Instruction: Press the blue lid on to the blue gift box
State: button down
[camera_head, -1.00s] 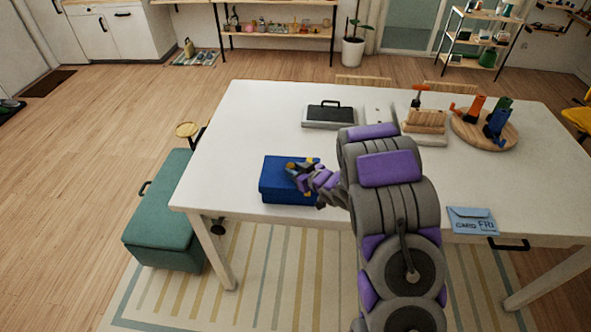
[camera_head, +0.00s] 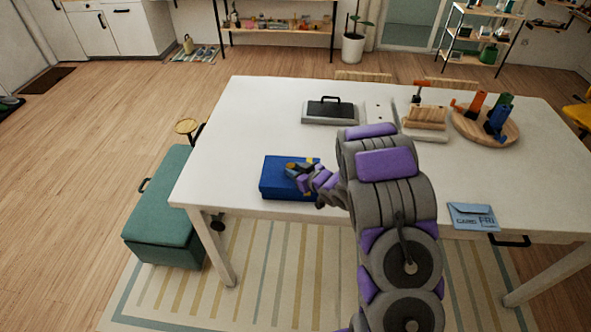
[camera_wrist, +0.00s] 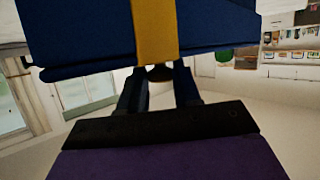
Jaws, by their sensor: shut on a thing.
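The blue gift box (camera_head: 285,191) stands near the table's front left edge. The blue lid (camera_head: 275,167) is on top of it; I cannot tell whether it is fully seated. My gripper (camera_head: 303,170) is at the right part of the lid and hides some of it. In the wrist view, a blue surface with a yellow band, seemingly the lid (camera_wrist: 90,35), fills the top. The gripper fingers (camera_wrist: 160,85) reach past its near edge, with a gap between them. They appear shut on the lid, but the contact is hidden.
The white table (camera_head: 240,120) is clear around the box. A grey case with a black handle (camera_head: 330,112) lies behind it. A blue card envelope (camera_head: 472,216) lies at the front right. A round wooden board (camera_head: 470,135) holds several coloured things. A green bench (camera_head: 165,215) stands left.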

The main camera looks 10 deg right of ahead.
jog(key=c, duration=0.7)
grip_release()
jog(key=shift+f, duration=0.1)
jog(key=shift+s, duration=0.1)
jog(key=p+v, duration=0.1)
jog(key=v, duration=1.6)
jog(key=shift+d+p, duration=0.2)
jog(key=shift+p, duration=0.2)
